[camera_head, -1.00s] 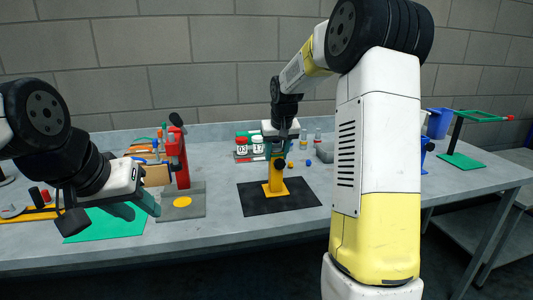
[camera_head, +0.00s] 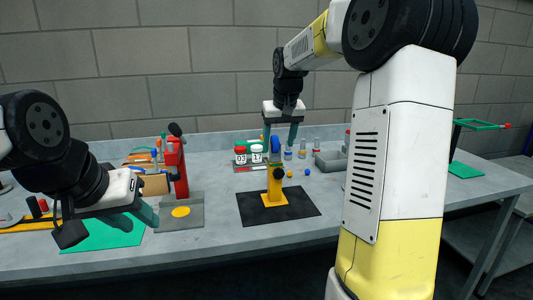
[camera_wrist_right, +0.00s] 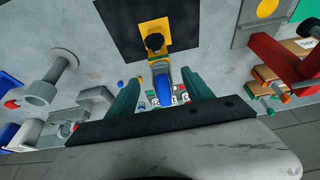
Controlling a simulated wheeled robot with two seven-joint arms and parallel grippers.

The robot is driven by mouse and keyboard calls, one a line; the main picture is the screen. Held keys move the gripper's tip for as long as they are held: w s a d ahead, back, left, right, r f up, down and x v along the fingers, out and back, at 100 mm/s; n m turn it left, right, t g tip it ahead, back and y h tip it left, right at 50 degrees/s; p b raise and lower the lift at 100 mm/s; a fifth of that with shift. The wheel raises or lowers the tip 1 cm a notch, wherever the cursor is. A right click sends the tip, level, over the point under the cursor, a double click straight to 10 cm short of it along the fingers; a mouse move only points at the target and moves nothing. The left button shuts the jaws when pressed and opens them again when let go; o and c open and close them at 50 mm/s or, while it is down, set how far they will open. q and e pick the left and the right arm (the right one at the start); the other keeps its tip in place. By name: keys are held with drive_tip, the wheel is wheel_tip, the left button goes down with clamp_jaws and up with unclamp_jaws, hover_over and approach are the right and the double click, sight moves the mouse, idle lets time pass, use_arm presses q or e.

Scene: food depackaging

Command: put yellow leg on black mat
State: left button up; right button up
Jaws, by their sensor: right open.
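The yellow leg (camera_head: 275,188) stands upright with its square base on the black mat (camera_head: 302,204). A black knob is on its side and a blue part tops it. In the right wrist view the leg's yellow base (camera_wrist_right: 155,32) lies on the black mat (camera_wrist_right: 120,35). My right gripper (camera_head: 280,143) is open just above the leg; its two teal fingers are on either side of the blue top, and neither visibly grips it. It also shows in the right wrist view (camera_wrist_right: 159,82). My left gripper (camera_head: 133,217) appears open and empty over the green mat (camera_head: 100,236).
A red stand (camera_head: 176,168) on a grey plate (camera_head: 193,212) with a yellow disc is left of the mat. Jars with red and green lids (camera_head: 248,155) stand behind. A grey tray (camera_head: 331,161) is to the right. The front table strip is bare.

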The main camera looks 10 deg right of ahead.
drive_tip(key=s+a+r+y, duration=0.1)
drive_tip(key=s+a+r, duration=0.15)
drive_tip(key=s, duration=1.45)
drive_tip(key=s+a+f+t+y, duration=0.1)
drive_tip(key=s+f, duration=0.4)
drive_tip(key=s, duration=0.8)
drive_tip(key=shift+a+t, duration=0.3)
drive_tip(key=shift+a, duration=0.4)
